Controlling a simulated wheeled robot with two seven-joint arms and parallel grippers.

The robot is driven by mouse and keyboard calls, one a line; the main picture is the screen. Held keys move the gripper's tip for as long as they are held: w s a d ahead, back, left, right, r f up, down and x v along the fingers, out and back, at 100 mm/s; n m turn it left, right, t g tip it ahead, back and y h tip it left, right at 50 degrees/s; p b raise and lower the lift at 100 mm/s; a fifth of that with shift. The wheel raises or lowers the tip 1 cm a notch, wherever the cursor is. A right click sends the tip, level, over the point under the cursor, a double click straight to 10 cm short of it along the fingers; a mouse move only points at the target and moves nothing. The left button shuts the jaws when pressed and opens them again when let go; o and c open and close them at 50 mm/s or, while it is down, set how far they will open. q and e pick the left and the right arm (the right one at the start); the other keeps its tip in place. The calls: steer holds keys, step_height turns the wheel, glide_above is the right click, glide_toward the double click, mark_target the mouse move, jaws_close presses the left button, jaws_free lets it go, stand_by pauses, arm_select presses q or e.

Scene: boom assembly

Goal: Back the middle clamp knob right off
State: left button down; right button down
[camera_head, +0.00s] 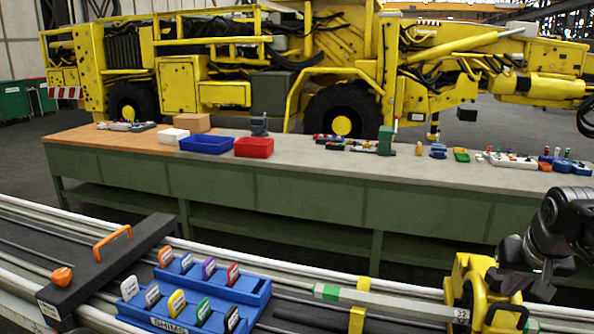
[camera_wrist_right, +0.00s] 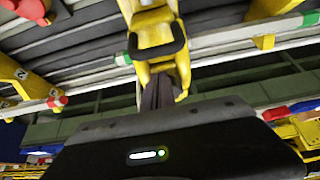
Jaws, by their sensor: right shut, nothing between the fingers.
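A yellow clamp (camera_head: 472,290) with a number plate stands on the rails at the lower right of the head view. In the right wrist view, a yellow clamp body (camera_wrist_right: 152,35) with a black loop handle (camera_wrist_right: 158,50) is straight ahead. My right gripper (camera_wrist_right: 158,92) is shut and empty, its dark fingers close together in front of the lower yellow part. Whether they touch it I cannot tell. I cannot make out the middle clamp's knob; the gripper may hide it. My left gripper is not in view.
A blue rack (camera_head: 195,300) of coloured tags and a black bar (camera_head: 105,262) with an orange handle lie on the rails at left. Behind is a long green workbench (camera_head: 300,195) with bins and tools. A yellow machine (camera_head: 225,75) stands beyond.

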step_height(320, 180, up, 6)
steer(key=p, duration=0.4)
steer(key=shift+p, duration=0.4)
